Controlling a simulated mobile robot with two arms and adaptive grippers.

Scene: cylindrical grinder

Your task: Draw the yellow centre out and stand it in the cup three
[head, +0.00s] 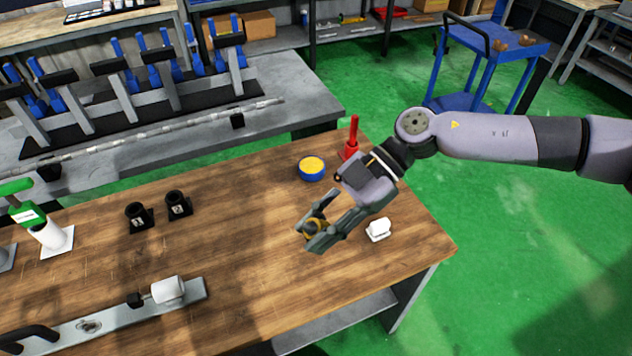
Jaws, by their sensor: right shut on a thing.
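My right gripper (318,236) is above the wooden bench, with its fingers pointing down and to the left. It is shut on a small dark yellow piece, which looks like the yellow centre (315,227); the fingers hide part of it. Two black cups on square bases stand left of the gripper, a left cup (137,214) and a right cup (178,204). Their pale number marks are too small to read surely, so I cannot tell which is cup three. Both cups are well apart from the gripper. My left gripper is not in view.
A blue round tin with yellow contents (312,168), a red upright tool (351,142) and a white block (378,229) surround the gripper. A grey fixture (110,318) lies front left, and a green-topped white cylinder (47,233) stands far left. Bare wood (235,225) separates cups and gripper.

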